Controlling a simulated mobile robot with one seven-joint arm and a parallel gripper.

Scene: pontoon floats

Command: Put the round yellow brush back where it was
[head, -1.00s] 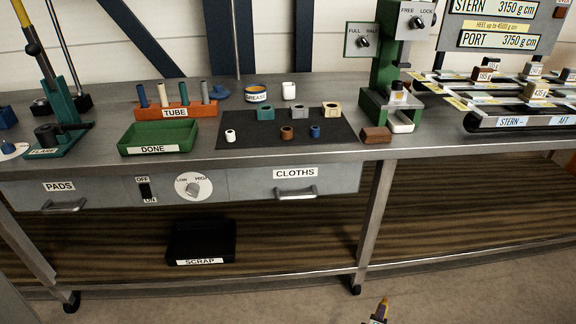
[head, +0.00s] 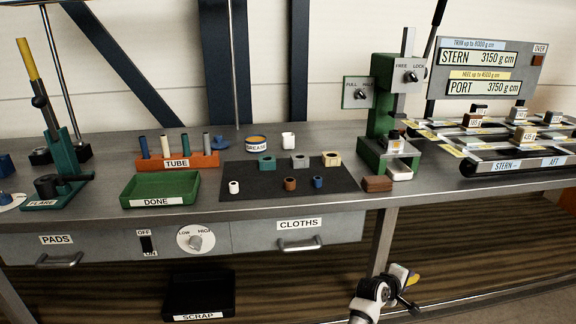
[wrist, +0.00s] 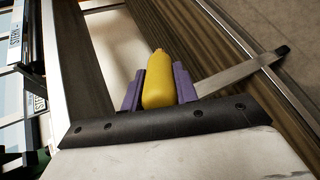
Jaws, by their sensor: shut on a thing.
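My gripper (head: 408,279) is in front of the bench, below its front edge and right of the CLOTHS drawer. In the wrist view its two purple fingers (wrist: 158,88) are shut on a rounded yellow thing (wrist: 158,80), which I take to be the yellow brush. It narrows to a small tip pointing away from the palm. No bristles show, and its lower end is hidden between the fingers. In the head view only a bit of yellow (head: 413,278) shows at the gripper. I cannot tell which place the brush came from.
The bench (head: 110,210) holds a green DONE tray (head: 160,202), an orange TUBE rack (head: 178,162), a GREASE pot (head: 256,146), a dark mat (head: 335,198) with small parts, a green press (head: 380,125) and a balance (head: 515,165). A bench leg (head: 382,240) stands beside my arm.

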